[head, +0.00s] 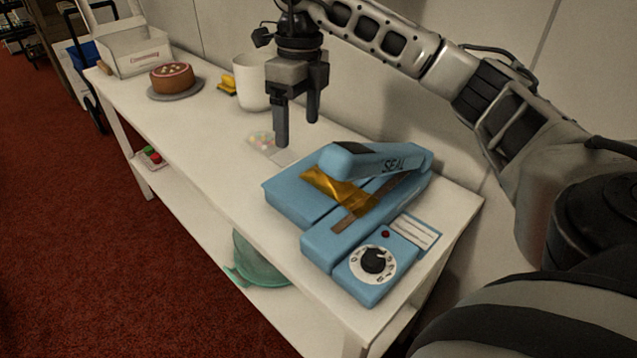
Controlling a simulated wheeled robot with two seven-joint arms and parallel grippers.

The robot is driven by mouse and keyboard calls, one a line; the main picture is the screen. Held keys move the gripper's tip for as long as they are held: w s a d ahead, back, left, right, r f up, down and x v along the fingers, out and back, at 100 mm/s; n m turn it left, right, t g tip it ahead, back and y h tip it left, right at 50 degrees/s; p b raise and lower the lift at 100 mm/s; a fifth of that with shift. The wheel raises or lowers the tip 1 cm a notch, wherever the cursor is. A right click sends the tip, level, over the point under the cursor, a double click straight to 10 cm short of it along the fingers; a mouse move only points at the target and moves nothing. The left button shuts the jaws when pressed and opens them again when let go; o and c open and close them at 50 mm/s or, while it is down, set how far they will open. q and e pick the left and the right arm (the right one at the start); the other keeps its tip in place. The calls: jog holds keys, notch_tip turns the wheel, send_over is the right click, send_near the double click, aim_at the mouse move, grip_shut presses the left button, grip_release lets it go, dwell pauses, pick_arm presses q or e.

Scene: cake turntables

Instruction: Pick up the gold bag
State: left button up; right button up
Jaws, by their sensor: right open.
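The gold bag (338,188) is a shiny, crinkled gold piece lying across the blue sealer (290,204). Part of it is hidden under the sealer's raised arm, marked SEAL. My right gripper (297,130) points down over the table, behind and to the left of the bag in the picture. Its two fingers are apart with nothing between them. It does not touch the bag. My left gripper is not in view.
A small clear bag of colourful pieces (263,141) lies below the right gripper. A white bin (250,82), a chocolate cake (172,76) and a white box (132,52) stand farther along the white table (190,130). A teal bowl (262,265) sits on the lower shelf.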

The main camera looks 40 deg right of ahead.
jog(key=d+r+m+h, duration=0.1)
jog(key=d+r+m, duration=0.15)
jog(key=d, duration=0.35)
jog(key=b, duration=0.3)
send_near(338, 183)
jog(key=shift+m, duration=0.45)
jog(key=w+f, duration=0.2)
jog(key=w, duration=0.1)
jog(key=w+f, duration=0.1)
jog(key=shift+w+d+f, duration=0.2)
jog(key=shift+w+d, duration=0.05)
jog(key=shift+d, duration=0.1)
jog(key=shift+w+a+f, duration=0.1)
jog(key=shift+a+f, duration=0.05)
jog(key=shift+f, duration=1.25)
jog(key=shift+w+a+f, duration=0.1)
jog(key=shift+f, duration=1.35)
jog(key=c, duration=1.1)
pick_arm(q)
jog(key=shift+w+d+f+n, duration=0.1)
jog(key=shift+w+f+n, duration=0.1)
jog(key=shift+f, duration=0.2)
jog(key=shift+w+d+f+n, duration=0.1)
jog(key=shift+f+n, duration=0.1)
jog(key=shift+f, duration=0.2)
pick_arm(e)
jog(key=shift+c, duration=0.2)
jog(key=shift+r, duration=0.1)
